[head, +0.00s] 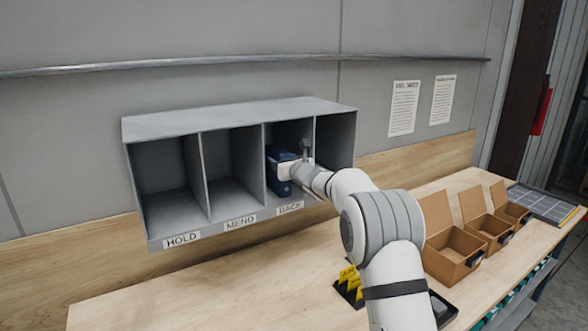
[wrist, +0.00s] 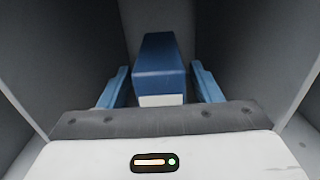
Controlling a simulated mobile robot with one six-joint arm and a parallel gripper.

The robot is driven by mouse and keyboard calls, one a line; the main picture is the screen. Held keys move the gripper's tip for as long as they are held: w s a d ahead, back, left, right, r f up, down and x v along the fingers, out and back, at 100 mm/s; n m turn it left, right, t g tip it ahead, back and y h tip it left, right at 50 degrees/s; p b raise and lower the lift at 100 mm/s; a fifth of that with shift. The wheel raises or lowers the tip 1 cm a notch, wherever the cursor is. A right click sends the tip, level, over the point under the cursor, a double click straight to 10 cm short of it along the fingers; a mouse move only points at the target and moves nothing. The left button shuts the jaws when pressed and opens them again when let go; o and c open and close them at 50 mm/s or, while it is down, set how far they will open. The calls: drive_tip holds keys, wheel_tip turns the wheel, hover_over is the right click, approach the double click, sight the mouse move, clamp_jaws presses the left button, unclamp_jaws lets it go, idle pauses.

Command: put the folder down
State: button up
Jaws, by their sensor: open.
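The blue folder (head: 274,158) stands in the compartment above the BACK label, third from the left in the grey shelf unit (head: 235,113). In the wrist view the folder (wrist: 160,62) is upright, with a white band low on its near end. My gripper (wrist: 160,82) is open, one blue finger on each side of the folder, with a visible gap on both sides. In the head view my gripper (head: 291,170) reaches into that compartment and hides part of the folder.
The HOLD (head: 182,240) and MEND (head: 240,223) compartments are empty. The dividers stand close on both sides of my gripper. Open brown boxes (head: 455,255), a grey tray (head: 541,203) and a yellow-and-black item (head: 350,285) are on the wooden bench (head: 190,300).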

drive_tip(key=b+v, duration=0.4)
drive_tip(key=v, duration=0.7)
drive_tip(key=s+d+f+n+g, duration=0.1)
drive_tip(key=s+f+n+g, duration=0.2)
drive_tip(key=s+n+g, duration=1.1)
drive_tip(key=s+d+f+n+t+h, duration=0.1)
drive_tip(key=s+d+f+n+h, duration=0.2)
drive_tip(key=s, duration=0.8)
drive_tip(key=s+d+f+n+h, duration=0.3)
drive_tip(key=s+d+f+n, duration=0.2)
drive_tip(key=s, duration=0.6)
drive_tip(key=s+d+f+n+t+h, duration=0.1)
drive_tip(key=s+d+f+n+h, duration=0.3)
drive_tip(key=s+d+n, duration=0.3)
drive_tip(key=s+d, duration=0.2)
drive_tip(key=s, duration=0.3)
drive_tip(key=shift+d+t, duration=0.3)
drive_tip(key=shift+b, duration=0.3)
drive_tip(key=shift+f+b, duration=0.3)
drive_tip(key=shift+f, duration=0.1)
drive_tip(key=shift+c, duration=0.4)
